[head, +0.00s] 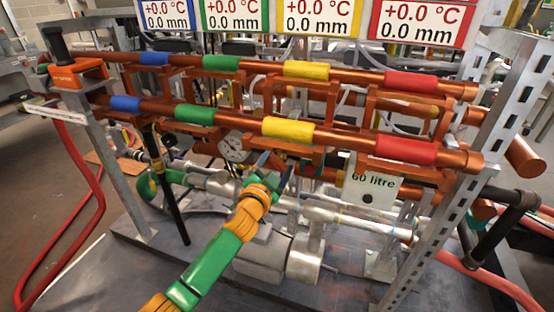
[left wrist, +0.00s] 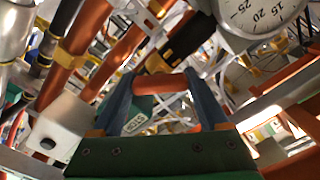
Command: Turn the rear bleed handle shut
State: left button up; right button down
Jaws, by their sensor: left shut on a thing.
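My left gripper (head: 271,165) reaches in behind the lower copper pipe, near the round gauge (head: 236,146). In the left wrist view its two blue-grey fingers (left wrist: 158,88) are shut on a short orange-red bar, which I take to be the rear bleed handle (left wrist: 155,84). The bar lies across between the fingertips. I cannot read from these frames how far the handle is turned. My right gripper is not in view.
Two long copper pipes (head: 345,73) with coloured bands cross above my left gripper. A silver cylinder (head: 303,257) lies below on the dark base plate (head: 90,276).

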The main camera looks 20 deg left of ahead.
pick_arm(q)
jog(key=m+p, duration=0.1)
jog(key=m, duration=0.3)
jog(key=shift+m, duration=0.3)
jog(key=shift+m+p, duration=0.3)
jog(key=shift+m, duration=2)
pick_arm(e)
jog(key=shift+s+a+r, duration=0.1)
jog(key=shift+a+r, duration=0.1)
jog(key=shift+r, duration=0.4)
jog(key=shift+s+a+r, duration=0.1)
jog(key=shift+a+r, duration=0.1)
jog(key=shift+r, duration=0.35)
pick_arm(q)
jog(key=o, duration=1.2)
jog(key=shift+o, duration=0.2)
